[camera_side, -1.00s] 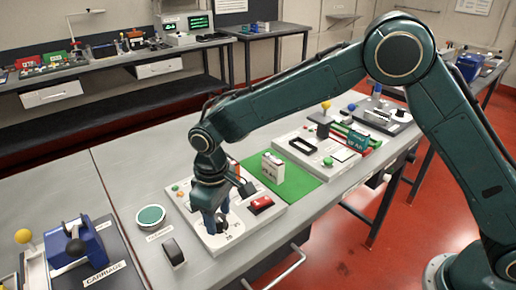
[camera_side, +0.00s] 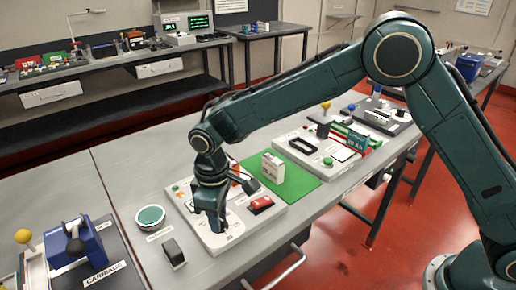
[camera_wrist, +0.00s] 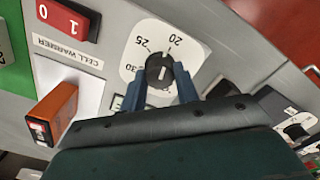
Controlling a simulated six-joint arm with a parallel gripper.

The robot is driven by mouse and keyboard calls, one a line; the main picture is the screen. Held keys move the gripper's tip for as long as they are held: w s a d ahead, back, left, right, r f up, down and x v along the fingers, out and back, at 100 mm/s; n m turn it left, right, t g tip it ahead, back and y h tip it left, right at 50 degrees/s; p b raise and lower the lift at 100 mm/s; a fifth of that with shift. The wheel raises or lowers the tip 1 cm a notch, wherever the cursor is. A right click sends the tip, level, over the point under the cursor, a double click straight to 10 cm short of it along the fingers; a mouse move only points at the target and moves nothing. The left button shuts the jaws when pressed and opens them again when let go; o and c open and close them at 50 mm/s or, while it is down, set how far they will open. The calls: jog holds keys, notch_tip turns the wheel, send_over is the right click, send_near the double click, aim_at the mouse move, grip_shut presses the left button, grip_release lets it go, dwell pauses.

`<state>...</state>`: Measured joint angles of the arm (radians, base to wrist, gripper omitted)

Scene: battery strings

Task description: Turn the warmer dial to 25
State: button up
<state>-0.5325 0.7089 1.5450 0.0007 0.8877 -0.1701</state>
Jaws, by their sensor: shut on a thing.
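The warmer dial (camera_wrist: 160,68) is a black knob with a white mark, set on a white plate with the numbers 20, 25 and 30 around it. The mark appears to lie roughly between 20 and 25; its exact reading is hard to tell. My gripper (camera_wrist: 161,90) has its two blue fingers on either side of the knob, shut on it. In the side view my gripper (camera_side: 216,228) points down at the front of the white panel (camera_side: 245,232), and the knob is hidden behind the fingers.
A red rocker switch (camera_wrist: 67,20) marked 0 and 1 and an orange block (camera_wrist: 54,114) are near the dial, by the CELL WARMER label. A green round pad (camera_side: 150,217) and black block (camera_side: 173,253) are left.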

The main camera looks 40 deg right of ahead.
jog(key=shift+n, duration=4.8)
jog(key=shift+a, duration=0.1)
jog(key=o, duration=0.8)
jog(key=shift+r, duration=0.1)
